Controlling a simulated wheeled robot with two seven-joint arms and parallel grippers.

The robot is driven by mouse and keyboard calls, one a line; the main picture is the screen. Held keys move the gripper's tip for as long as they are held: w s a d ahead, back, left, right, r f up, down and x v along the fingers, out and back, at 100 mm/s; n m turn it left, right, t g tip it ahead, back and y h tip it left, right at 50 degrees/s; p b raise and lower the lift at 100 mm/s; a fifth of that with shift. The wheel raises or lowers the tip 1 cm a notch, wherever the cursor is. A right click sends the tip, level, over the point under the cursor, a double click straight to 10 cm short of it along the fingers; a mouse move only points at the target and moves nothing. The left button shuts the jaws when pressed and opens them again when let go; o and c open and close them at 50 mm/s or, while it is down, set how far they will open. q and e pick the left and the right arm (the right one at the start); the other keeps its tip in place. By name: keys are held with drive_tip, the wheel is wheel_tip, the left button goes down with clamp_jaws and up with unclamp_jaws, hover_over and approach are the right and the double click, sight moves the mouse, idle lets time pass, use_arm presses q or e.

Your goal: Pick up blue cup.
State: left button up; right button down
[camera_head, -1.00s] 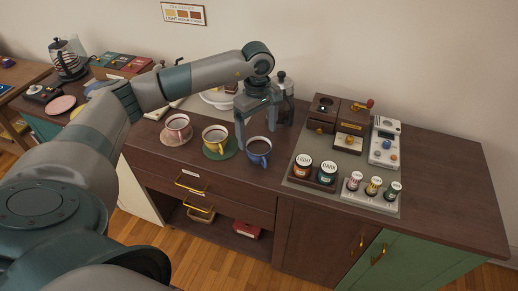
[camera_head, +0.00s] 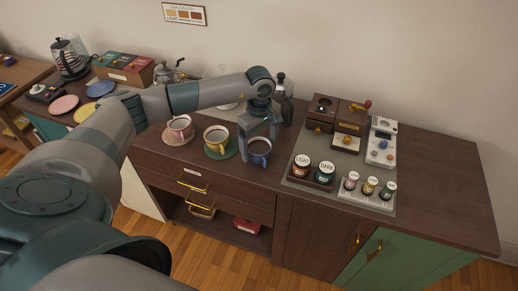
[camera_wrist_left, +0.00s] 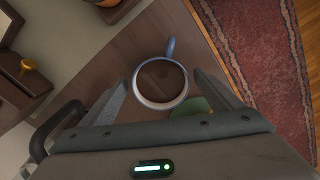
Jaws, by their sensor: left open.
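The blue cup (camera_head: 260,157) stands upright on the dark wooden cabinet top and holds dark liquid. My left gripper (camera_head: 259,143) is open and points down over it, with its fingers on either side of the cup and partly hiding it. In the left wrist view the blue cup (camera_wrist_left: 160,103) sits between the two open fingers (camera_wrist_left: 160,78), with its blue handle pointing away from the gripper. I see a gap between each finger and the cup. My right gripper is not in view.
A yellow cup (camera_head: 215,135) on a green saucer stands close on the left, and a pink cup (camera_head: 180,124) beyond it. To the right is a grey mat (camera_head: 345,202) with jars and a grinder. Front cabinet edge is near the blue cup.

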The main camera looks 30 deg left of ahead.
use_arm(q)
drive_tip(key=shift+f, duration=0.75)
drive_tip(key=shift+c, duration=0.5)
drive_tip(key=c, duration=1.1)
drive_tip(key=shift+r, duration=0.35)
drive_tip(key=shift+r+b, duration=1.2)
drive_tip(key=shift+r, duration=0.5)
drive_tip(key=s+d+r+b, duration=0.4)
drive_tip(key=d+r, duration=0.3)
drive_tip(key=d, duration=0.3)
drive_tip(key=shift+s+d, duration=0.15)
drive_tip(key=shift+s, duration=0.35)
drive_tip(key=shift+d, duration=0.1)
